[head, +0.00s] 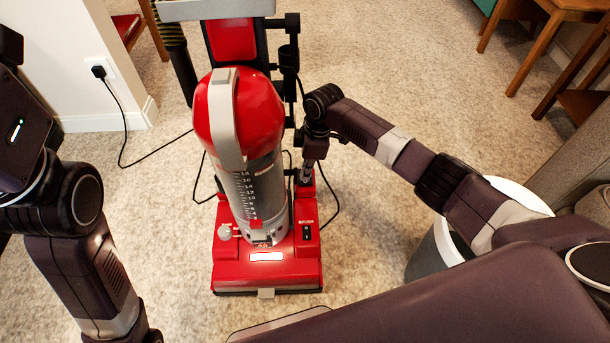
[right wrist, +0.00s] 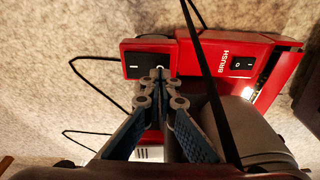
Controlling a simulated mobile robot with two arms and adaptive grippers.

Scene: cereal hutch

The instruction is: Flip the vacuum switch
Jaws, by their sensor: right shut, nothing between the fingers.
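The red and grey vacuum (head: 238,130) stands upright on the carpet. My right gripper (head: 305,178) is low beside the vacuum's right side, above the back right of its red base. In the right wrist view, my right gripper (right wrist: 160,78) is shut and empty, with its fingertips at a black rocker switch (right wrist: 138,66) with white marks. The tips cover part of its right end, and I cannot tell whether they touch. A second switch, labelled BRUSH (right wrist: 243,65), is to the right and also shows on the base in the head view (head: 306,232). My left gripper is out of view.
A black cord (head: 125,135) runs from a wall outlet (head: 99,69) across the carpet towards the vacuum. A grey-white bin (head: 437,252) stands right of the vacuum, under my right arm. Wooden furniture (head: 545,45) is at the upper right. Carpet behind the vacuum is clear.

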